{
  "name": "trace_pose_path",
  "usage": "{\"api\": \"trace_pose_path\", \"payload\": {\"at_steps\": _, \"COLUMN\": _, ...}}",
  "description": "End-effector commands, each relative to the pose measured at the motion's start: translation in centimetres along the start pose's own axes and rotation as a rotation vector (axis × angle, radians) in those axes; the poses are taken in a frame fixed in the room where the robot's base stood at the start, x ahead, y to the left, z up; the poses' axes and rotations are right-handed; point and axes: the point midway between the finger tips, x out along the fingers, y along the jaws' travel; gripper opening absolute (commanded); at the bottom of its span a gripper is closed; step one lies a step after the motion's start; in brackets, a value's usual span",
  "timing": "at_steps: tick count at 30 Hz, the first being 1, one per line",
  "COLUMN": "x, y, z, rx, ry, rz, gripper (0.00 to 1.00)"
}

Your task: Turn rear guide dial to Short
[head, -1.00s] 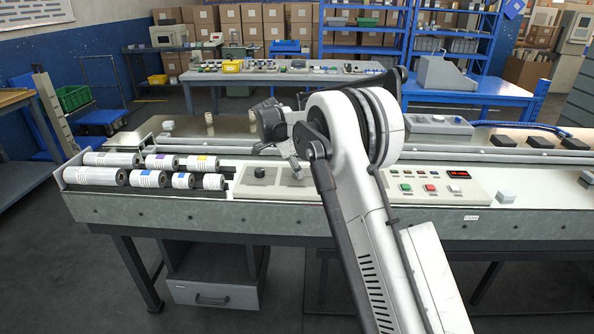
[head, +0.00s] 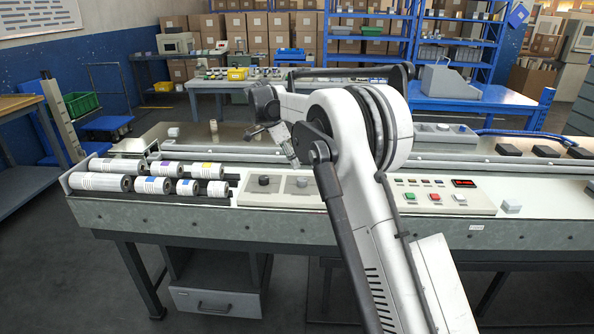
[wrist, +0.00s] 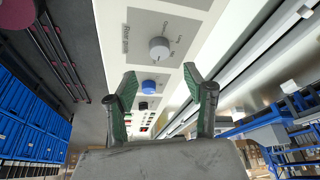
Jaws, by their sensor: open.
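The rear guide dial (wrist: 159,48) is a round light-grey knob on a pale panel in the wrist view. "Rear guide" is printed beside it, with position words around it. Its exact pointer direction is too small to tell. A grey knob (head: 302,181) on the front panel in the head view appears to be the same dial. My gripper (head: 294,160) hangs just above the panel. In the wrist view my gripper (wrist: 165,88) is open, its two green-padded fingers apart and empty. The dial lies ahead of the fingertips, not between them, with no contact visible.
A black knob (head: 264,180) sits left of the grey one. A blue knob (wrist: 148,86) shows nearer the gripper in the wrist view. Film rolls (head: 100,181) lie at left. A button panel (head: 436,196) stands right of my arm. A long rail (head: 475,157) runs behind.

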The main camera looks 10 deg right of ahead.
Motion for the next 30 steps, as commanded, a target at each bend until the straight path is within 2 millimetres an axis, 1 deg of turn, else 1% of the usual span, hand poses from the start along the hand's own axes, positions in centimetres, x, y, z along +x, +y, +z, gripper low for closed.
{"api": "trace_pose_path", "payload": {"at_steps": 1, "x": -0.9, "y": 0.0, "z": 0.0, "rx": -0.001, "ry": 0.0, "rz": 0.0, "gripper": 0.48}}
{"api": "trace_pose_path", "payload": {"at_steps": 3, "x": -1.7, "y": 0.0, "z": 0.1, "rx": -0.001, "ry": 0.0, "rz": 0.0, "gripper": 0.48}}
{"api": "trace_pose_path", "payload": {"at_steps": 7, "x": -2.8, "y": 0.0, "z": 0.1, "rx": -0.001, "ry": 0.0, "rz": 0.0, "gripper": 0.48}}
{"api": "trace_pose_path", "payload": {"at_steps": 21, "x": -3.3, "y": 0.2, "z": -0.1, "rx": -0.007, "ry": -0.002, "rz": -0.002, "gripper": 0.48}}
{"api": "trace_pose_path", "payload": {"at_steps": 23, "x": -3.7, "y": 0.6, "z": -0.4, "rx": -0.02, "ry": -0.006, "rz": -0.007, "gripper": 0.48}}
{"api": "trace_pose_path", "payload": {"at_steps": 26, "x": -4.9, "y": 1.8, "z": -1.2, "rx": -0.064, "ry": -0.017, "rz": -0.025, "gripper": 0.48}}
{"api": "trace_pose_path", "payload": {"at_steps": 30, "x": -7.1, "y": 4.4, "z": -2.6, "rx": -0.159, "ry": -0.041, "rz": -0.065, "gripper": 0.48}}
